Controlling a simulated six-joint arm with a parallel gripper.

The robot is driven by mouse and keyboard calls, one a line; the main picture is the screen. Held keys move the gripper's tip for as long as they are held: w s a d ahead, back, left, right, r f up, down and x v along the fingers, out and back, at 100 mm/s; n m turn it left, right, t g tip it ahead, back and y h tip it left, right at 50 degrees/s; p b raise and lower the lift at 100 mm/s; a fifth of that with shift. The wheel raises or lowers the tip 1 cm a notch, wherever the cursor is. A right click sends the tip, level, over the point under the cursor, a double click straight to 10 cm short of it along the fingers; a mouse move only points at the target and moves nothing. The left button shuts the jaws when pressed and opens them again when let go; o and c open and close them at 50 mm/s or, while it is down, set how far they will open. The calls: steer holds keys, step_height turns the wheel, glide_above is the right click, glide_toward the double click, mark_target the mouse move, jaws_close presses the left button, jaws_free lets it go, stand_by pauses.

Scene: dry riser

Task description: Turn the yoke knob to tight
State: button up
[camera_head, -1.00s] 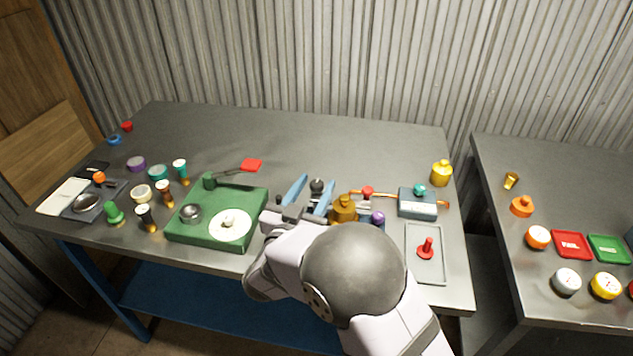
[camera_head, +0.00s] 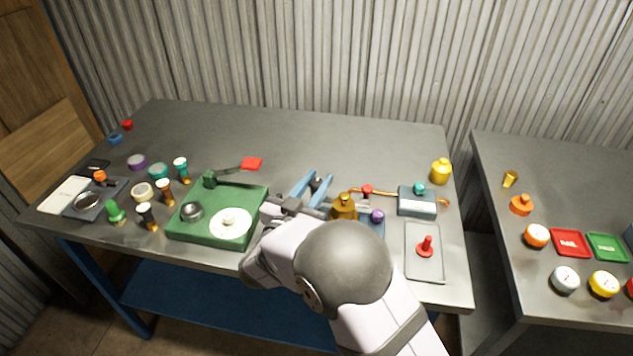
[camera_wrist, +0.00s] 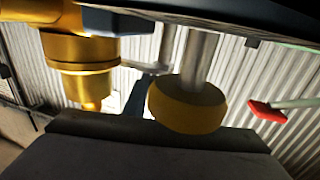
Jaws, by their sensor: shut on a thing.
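The knob's turn mark cannot be read.
A green box (camera_head: 180,233) with a white dial stands left of my gripper. A purple knob (camera_head: 377,215), a red knob (camera_head: 367,190) and a blue-grey box (camera_head: 416,207) crowd the right.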

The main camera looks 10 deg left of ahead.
mark_target(314, 187)
steer(key=shift+m+h, duration=0.4)
steer(key=shift+h, duration=0.2)
steer(key=o, duration=1)
steer(key=shift+o, duration=0.2)
steer(key=shift+b+v, duration=0.7)
steer(key=shift+v, duration=2.95)
steer(key=shift+r, duration=0.1)
